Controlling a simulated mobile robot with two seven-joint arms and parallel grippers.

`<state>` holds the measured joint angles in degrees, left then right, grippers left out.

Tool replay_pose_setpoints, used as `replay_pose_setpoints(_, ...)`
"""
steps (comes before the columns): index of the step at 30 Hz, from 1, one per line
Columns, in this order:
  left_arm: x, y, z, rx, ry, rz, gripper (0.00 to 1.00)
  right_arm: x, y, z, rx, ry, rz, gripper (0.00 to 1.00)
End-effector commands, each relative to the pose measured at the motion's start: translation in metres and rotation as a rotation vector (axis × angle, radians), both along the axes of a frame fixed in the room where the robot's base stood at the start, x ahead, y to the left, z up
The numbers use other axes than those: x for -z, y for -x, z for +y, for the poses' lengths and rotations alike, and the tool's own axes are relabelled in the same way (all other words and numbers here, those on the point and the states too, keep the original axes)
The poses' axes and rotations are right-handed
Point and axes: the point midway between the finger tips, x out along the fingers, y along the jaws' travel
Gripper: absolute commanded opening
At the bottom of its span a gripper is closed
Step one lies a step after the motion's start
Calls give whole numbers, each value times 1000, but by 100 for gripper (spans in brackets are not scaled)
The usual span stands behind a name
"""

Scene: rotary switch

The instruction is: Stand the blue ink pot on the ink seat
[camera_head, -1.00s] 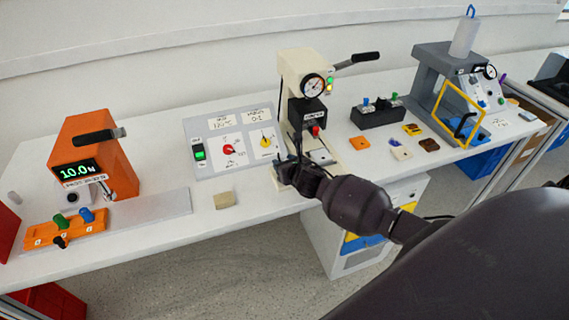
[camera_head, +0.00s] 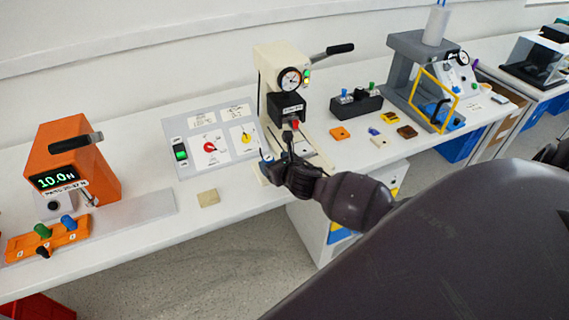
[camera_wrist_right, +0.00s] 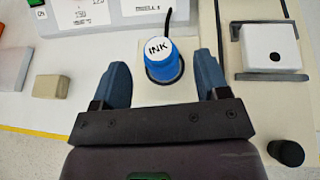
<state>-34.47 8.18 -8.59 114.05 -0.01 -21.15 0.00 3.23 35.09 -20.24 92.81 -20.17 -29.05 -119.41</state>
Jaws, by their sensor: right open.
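The blue ink pot (camera_wrist_right: 165,68) has a white lid marked INK and shows in the right wrist view. It looks upright on the cream base, with a dark ring around its foot that looks like the ink seat (camera_wrist_right: 150,77). My right gripper (camera_wrist_right: 160,60) is open, with one blue finger on each side of the pot and a visible gap on both sides. In the head view my right gripper (camera_head: 274,165) is low at the left front of the cream press (camera_head: 277,75); the pot cannot be made out clearly there. My left gripper is out of view.
A white block (camera_wrist_right: 272,48) sits in a dark frame on the press base, with a black knob (camera_wrist_right: 287,152) nearby. A beige block (camera_head: 208,198) lies left on the bench. A switch panel (camera_head: 215,140) is behind it. An orange tester (camera_head: 75,160) stands at far left.

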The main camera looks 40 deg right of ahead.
Motion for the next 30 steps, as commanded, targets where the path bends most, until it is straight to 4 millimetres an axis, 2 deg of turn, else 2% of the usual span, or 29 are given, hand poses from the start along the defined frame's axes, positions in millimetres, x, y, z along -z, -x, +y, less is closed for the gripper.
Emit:
replay_pose_setpoints(1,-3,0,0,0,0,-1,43,-5,10,1,-1,0,1,68)
replay_pose_setpoints(6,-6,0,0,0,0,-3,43,-15,36,4,-2,0,1,68)
replay_pose_setpoints(13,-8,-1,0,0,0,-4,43,-23,56,6,-1,-1,0,68)
replay_pose_setpoints(17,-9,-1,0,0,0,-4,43,-20,64,10,19,-64,3,68)
replay_pose_setpoints(20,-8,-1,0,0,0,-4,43,-9,77,19,76,-227,11,68)
replay_pose_setpoints(30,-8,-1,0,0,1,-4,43,31,144,61,478,-1163,34,68)
